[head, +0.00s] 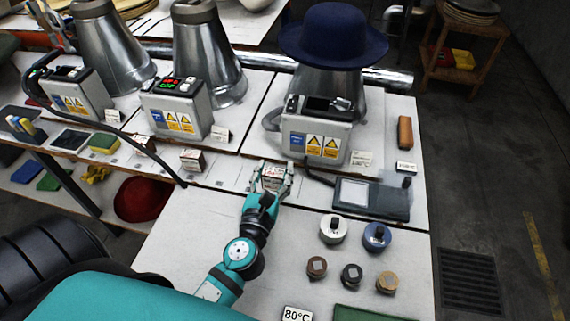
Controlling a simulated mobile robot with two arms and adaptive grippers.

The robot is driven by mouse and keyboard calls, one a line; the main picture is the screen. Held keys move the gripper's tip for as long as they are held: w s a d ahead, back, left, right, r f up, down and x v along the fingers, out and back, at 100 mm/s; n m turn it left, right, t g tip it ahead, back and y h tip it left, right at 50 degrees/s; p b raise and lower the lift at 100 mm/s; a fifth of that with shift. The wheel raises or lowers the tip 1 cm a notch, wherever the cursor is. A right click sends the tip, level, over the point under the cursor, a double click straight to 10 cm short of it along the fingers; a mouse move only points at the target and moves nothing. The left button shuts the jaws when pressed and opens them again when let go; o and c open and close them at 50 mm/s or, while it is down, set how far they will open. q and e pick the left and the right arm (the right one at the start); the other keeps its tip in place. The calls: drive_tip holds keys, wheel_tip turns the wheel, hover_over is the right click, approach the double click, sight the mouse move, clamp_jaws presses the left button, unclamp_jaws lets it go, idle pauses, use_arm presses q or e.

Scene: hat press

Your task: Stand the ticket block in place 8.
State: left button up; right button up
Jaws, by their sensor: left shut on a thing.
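My left gripper (274,172) is in the middle of the head view, above the pale strip in front of the right-hand press. Its fingers are shut on a small white ticket block with reddish print (272,183). The fingers cover part of the block, and I cannot tell whether its base touches the surface. Similar blocks stand to the left on the strip, one here (193,160) and one farther left (143,143). The number of place 8 is not readable. My right gripper is not in view.
A press control box (316,136) stands behind the gripper, below a blue hat (333,38). Several round knobbed weights, including a blue one (377,236), stand nearer on the right. A red hat (143,199) lies lower left.

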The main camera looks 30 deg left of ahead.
sight(282, 170)
use_arm(q)
drive_tip(key=w, duration=0.4)
drive_tip(key=shift+w+d+f, duration=0.15)
drive_tip(key=shift+w+f, duration=0.1)
drive_tip(key=shift+w, duration=0.05)
drive_tip(key=shift+w+f, duration=0.15)
drive_tip(key=shift+w, duration=0.05)
wheel_tip(282, 170, down, 3)
drive_tip(key=shift+f+b, duration=0.15)
drive_tip(key=shift+b, duration=0.9)
drive_tip(key=shift+s+f, duration=0.1)
drive_tip(key=shift+f, duration=0.1)
drive_tip(key=o, duration=0.9)
drive_tip(key=shift+o, duration=1.3)
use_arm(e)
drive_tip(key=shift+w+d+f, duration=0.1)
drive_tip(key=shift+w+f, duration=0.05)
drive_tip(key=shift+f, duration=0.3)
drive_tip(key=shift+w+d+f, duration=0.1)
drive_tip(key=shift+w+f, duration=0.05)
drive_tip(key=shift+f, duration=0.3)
use_arm(q)
drive_tip(key=shift+r, duration=0.1)
